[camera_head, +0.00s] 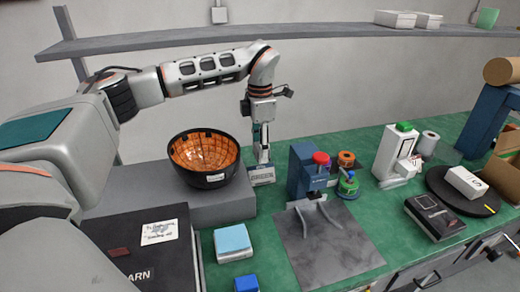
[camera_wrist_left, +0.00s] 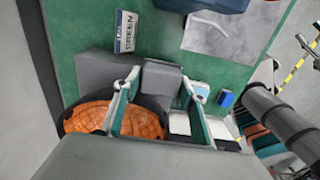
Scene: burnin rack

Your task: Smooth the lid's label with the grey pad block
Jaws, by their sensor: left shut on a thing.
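The black lid (camera_head: 150,265) lies at the lower left of the head view, with a white printed label (camera_head: 160,232) on it. My left gripper (camera_head: 263,158) points down beside the black bowl, above the back of the bench and away from the label. In the left wrist view, my left gripper (camera_wrist_left: 160,90) is shut on the grey pad block (camera_wrist_left: 160,77), which spans its fingertips. My right gripper is not in view.
A black bowl (camera_head: 208,180) with an orange inside sits on a grey step (camera_head: 225,208). A light blue block (camera_head: 232,243) and a blue block (camera_head: 246,284) lie right of the lid. A grey mat (camera_head: 325,250) lies farther right.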

